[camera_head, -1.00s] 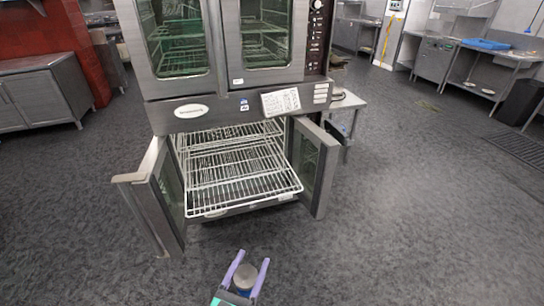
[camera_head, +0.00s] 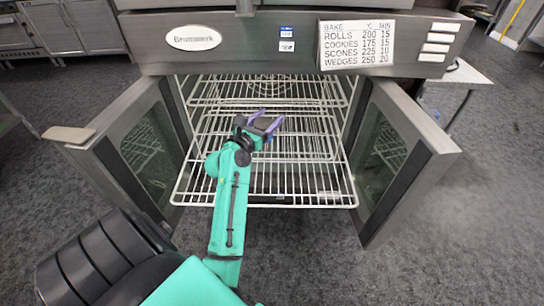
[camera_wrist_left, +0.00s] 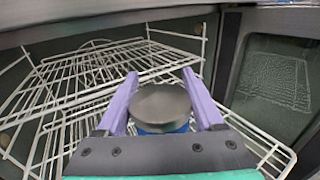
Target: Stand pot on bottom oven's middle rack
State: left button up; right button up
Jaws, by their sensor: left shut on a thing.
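My left gripper (camera_head: 268,117) reaches into the bottom oven, with its purple fingers pointing inward above the wire racks. In the left wrist view it is shut on the pot (camera_wrist_left: 160,104), a small round thing with a grey top and a blue lower part, between the fingers. The pot can hardly be made out in the head view. A pulled-out wire rack (camera_head: 285,188) lies below my arm, and another rack (camera_head: 215,93) is higher and further back. The gap between pot and rack cannot be judged. My right gripper is not in view.
Both bottom doors stand open: the left door (camera_head: 125,150) and the right door (camera_head: 400,165), one each side of the racks. The oven's front panel (camera_head: 250,55) crosses just above the opening. Grey floor (camera_head: 480,220) is free at right.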

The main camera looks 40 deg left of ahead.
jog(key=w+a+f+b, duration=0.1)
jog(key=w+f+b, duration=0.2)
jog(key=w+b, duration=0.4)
pick_arm(q)
jog(key=f+b, duration=0.1)
jog(key=f, duration=0.8)
jog(key=f+b, duration=0.1)
jog(key=f, duration=0.9)
jog(key=shift+s+f+b, duration=0.2)
jog(key=shift+f+b, duration=0.1)
jog(key=shift+b, duration=0.1)
jog(key=shift+r, duration=0.15)
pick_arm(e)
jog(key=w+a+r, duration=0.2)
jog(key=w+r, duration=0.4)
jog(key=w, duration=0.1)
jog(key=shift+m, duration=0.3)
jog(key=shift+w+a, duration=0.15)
pick_arm(q)
jog(key=o, duration=1.5)
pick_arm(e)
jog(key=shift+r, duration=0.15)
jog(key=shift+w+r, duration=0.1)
